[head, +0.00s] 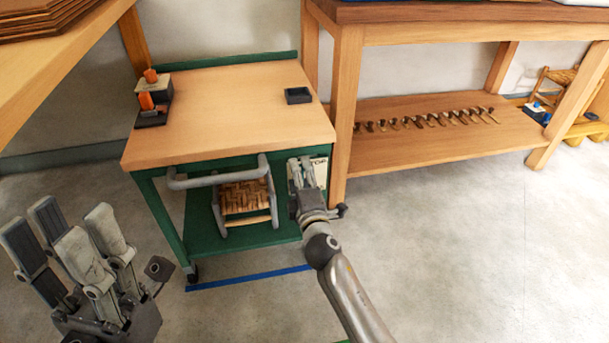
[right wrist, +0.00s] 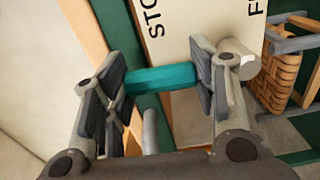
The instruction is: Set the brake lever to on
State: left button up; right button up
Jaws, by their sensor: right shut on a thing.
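The brake lever shows in the right wrist view as a teal grip (right wrist: 163,79) lying across the picture between my fingers. My right gripper (right wrist: 165,82) is shut on it. A pale plate (right wrist: 200,20) behind it bears partly hidden lettering, "STO" and "F". In the head view this plate (head: 320,170) is at the right front of the green cart, and my right gripper (head: 301,172) is in front of it, hiding the lever. My left gripper (head: 72,245) is open and empty at the lower left, away from the cart.
The cart's wooden top (head: 230,115) carries a small dark tray (head: 298,95) and orange-handled items (head: 150,95). A grey handle bar (head: 215,178) and a woven stool (head: 245,198) are at its front. A workbench (head: 440,135) stands right. The floor at right is clear.

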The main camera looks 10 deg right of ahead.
jog(key=shift+w+a+r+n, duration=0.15)
jog(key=shift+a+r+n, duration=0.1)
jog(key=shift+r+n, duration=0.05)
dwell(0.4)
jog(key=o, duration=1.5)
jog(key=shift+a+f, duration=0.1)
jog(key=shift+f, duration=0.1)
jog(key=shift+c, duration=0.2)
jog(key=shift+f, duration=0.1)
jog(key=s, duration=1.2)
jog(key=shift+d, duration=0.3)
